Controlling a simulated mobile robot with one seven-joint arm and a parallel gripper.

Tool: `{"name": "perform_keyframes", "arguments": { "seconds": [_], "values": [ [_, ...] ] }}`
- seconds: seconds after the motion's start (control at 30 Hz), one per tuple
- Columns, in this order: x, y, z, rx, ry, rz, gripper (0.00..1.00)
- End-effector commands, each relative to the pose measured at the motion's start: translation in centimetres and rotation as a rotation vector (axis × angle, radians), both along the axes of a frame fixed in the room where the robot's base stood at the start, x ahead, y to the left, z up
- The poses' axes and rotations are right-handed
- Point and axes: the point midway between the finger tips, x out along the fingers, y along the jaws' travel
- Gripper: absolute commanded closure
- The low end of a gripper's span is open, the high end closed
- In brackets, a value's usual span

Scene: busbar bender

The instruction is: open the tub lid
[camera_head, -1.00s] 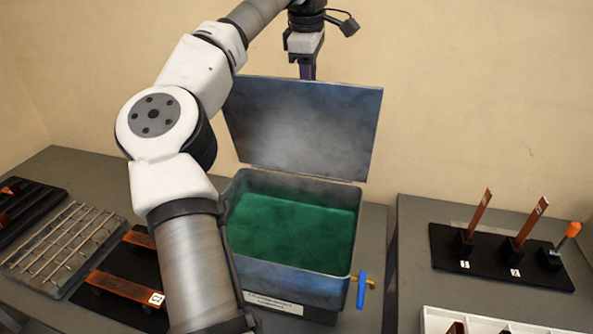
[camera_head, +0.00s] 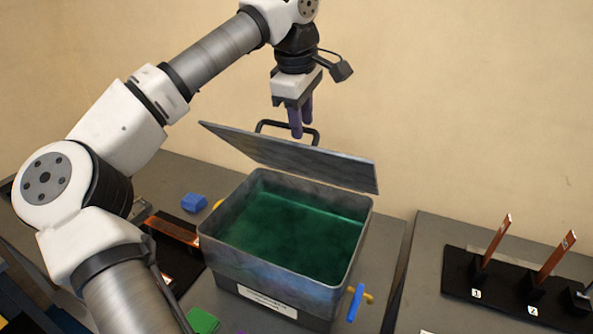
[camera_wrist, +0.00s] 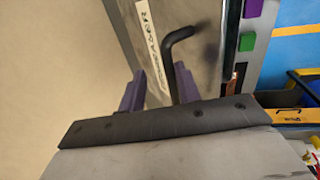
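The grey tub (camera_head: 225,245) stands on the bench, with green inside. Its lid (camera_head: 290,155) is hinged at the back rim and stands partly open, tilted over the tub and seen nearly edge-on. The black lid handle (camera_head: 267,124) rises behind it on the outer face. My gripper (camera_head: 302,130) points down at the handle, its purple fingers overlapping it in view. In the wrist view my gripper (camera_wrist: 158,88) has its fingers apart, with the handle (camera_wrist: 172,48) close to the right finger. I cannot tell whether they touch. The lid's labelled outer face (camera_wrist: 203,52) lies beyond.
A black stand with copper bars (camera_head: 510,277) is on the right bench. A gap separates the benches.

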Motion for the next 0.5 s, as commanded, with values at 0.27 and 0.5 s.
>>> {"name": "perform_keyframes", "arguments": {
  "seconds": [0.27, 0.5],
  "values": [
    [-4.3, 2.5, -3.5, 0.000, 0.000, 0.001, 0.68],
    [-6.5, 3.4, -6.0, -0.001, -0.001, 0.000, 0.68]
  ]
}}
